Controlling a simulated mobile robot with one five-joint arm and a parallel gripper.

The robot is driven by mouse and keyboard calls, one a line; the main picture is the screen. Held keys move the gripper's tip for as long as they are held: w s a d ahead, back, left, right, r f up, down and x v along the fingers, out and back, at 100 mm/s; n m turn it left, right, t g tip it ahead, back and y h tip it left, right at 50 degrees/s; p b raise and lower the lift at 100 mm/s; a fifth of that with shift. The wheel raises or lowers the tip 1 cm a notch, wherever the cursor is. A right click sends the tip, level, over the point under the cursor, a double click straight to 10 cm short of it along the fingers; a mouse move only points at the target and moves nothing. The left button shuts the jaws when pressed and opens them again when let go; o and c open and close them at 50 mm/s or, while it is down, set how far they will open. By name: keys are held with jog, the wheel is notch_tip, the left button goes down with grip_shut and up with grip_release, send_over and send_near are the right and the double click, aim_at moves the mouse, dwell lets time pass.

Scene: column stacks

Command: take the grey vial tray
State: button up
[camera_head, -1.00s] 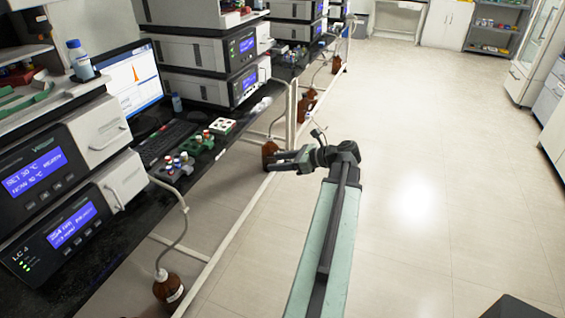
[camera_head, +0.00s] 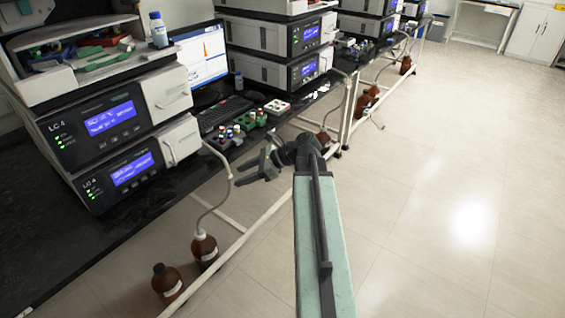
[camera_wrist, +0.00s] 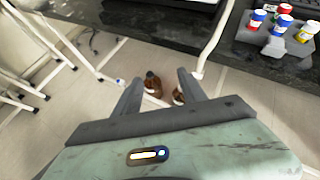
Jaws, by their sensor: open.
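The grey vial tray (camera_head: 226,141) sits near the front edge of the black bench, in front of the keyboard. It holds several vials with coloured caps. In the wrist view the grey tray (camera_wrist: 275,41) is at the upper right, with blue, red, white and yellow caps. My gripper (camera_head: 254,168) is open and empty, out in front of the bench edge and apart from the tray. In the wrist view my gripper (camera_wrist: 161,78) has its fingers spread, with floor and brown bottles seen beyond them.
A green vial tray (camera_head: 250,121) and a white tray (camera_head: 277,107) stand beyond the grey one along the bench edge. The keyboard (camera_head: 222,112) and stacked instruments (camera_head: 120,125) are behind. Brown bottles (camera_head: 204,249) stand on the floor below, with tubing rising. Open floor lies right.

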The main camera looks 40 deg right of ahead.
jog(key=s+a+f+n+g+h, duration=0.2)
jog(key=a+f+n+g+h, duration=0.1)
jog(key=a+n, duration=0.6)
jog(key=s+a+f+n+g+h, duration=0.2)
jog(key=a+f+n+g, duration=0.2)
jog(key=a, duration=1.2)
notch_tip(320, 180, down, 4)
jog(key=n, duration=0.5)
jog(key=shift+a+r+n+g+h, duration=0.25)
jog(key=shift+n+g+h, duration=0.15)
jog(key=d+n, duration=0.1)
jog(key=n, duration=0.1)
jog(key=d+n+h, duration=0.1)
jog(key=n, duration=0.1)
jog(key=s+d+n+h, duration=0.1)
jog(key=shift+d+f+n, duration=0.3)
jog(key=shift+d+n, duration=0.05)
jog(key=shift+n, duration=0.05)
jog(key=shift+c, duration=1.2)
jog(key=shift+d+n+h, duration=0.1)
jog(key=shift+n+h, duration=0.2)
jog(key=shift+n, duration=0.1)
jog(key=shift+c, duration=0.2)
jog(key=shift+d, duration=0.25)
